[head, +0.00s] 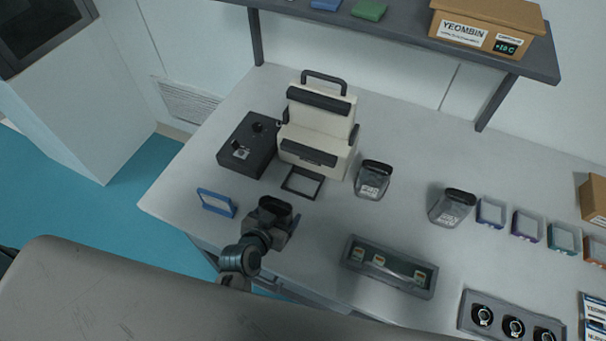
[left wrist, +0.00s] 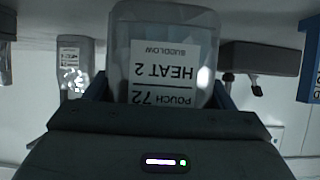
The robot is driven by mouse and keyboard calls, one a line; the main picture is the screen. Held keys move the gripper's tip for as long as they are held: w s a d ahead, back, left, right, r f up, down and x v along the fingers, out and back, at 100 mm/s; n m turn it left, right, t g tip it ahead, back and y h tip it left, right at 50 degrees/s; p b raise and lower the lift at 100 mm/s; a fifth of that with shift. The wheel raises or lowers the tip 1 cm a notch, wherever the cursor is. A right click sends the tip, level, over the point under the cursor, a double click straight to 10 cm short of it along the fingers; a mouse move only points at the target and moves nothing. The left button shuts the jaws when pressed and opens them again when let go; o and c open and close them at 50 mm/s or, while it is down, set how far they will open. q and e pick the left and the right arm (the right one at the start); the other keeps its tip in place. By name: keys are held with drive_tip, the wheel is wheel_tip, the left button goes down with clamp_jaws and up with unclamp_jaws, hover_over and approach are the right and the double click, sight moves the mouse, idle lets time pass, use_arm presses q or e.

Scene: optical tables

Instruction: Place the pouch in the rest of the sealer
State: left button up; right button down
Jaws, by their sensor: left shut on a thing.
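The pouch (left wrist: 170,25) is a clear, grey-tinted container with a white label reading "POUCH 72 HEAT 2", upside down in the left wrist view. My left gripper (head: 274,212) is shut on it, with blue fingers at its two sides. In the head view the pouch is mostly hidden by the gripper. The sealer (head: 318,130) is a cream machine with a black handle and dark bars. Its rest (head: 302,183) appears to be the small black frame at its front foot. My gripper is in front of this frame, a little to its left and apart. My right gripper is out of view.
A black control box (head: 248,145) stands left of the sealer. A blue-framed panel (head: 216,203) is left of my gripper. Two similar labelled containers (head: 373,178) (head: 453,206) stand to the right. A grey tray (head: 390,266) lies at the front. A shelf (head: 400,30) overhangs the back.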

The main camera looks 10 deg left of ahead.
use_arm(q)
drive_tip(key=w, duration=0.4)
drive_tip(key=w+d, duration=0.1)
drive_tip(key=w, duration=0.3)
drive_tip(key=w+d+b, duration=0.1)
drive_tip(key=w, duration=0.2)
drive_tip(key=shift+w+d+f, duration=0.1)
drive_tip(key=shift+w+d, duration=0.05)
drive_tip(key=shift+w, duration=0.7)
drive_tip(key=shift+w+d+b, duration=0.25)
drive_tip(key=shift+w+b, duration=0.3)
drive_tip(key=shift+w, duration=0.4)
drive_tip(key=shift+w+d+b, duration=0.2)
drive_tip(key=shift+w+b, duration=0.3)
drive_tip(key=shift+w, duration=0.4)
drive_tip(key=shift+f+b, duration=0.25)
drive_tip(key=shift+b, duration=0.05)
drive_tip(key=shift+c, duration=0.6)
drive_tip(key=shift+f+b, duration=0.35)
drive_tip(key=shift+b, duration=0.15)
drive_tip(key=shift+f, duration=0.15)
drive_tip(key=o, duration=1.3)
drive_tip(key=shift+c, duration=0.2)
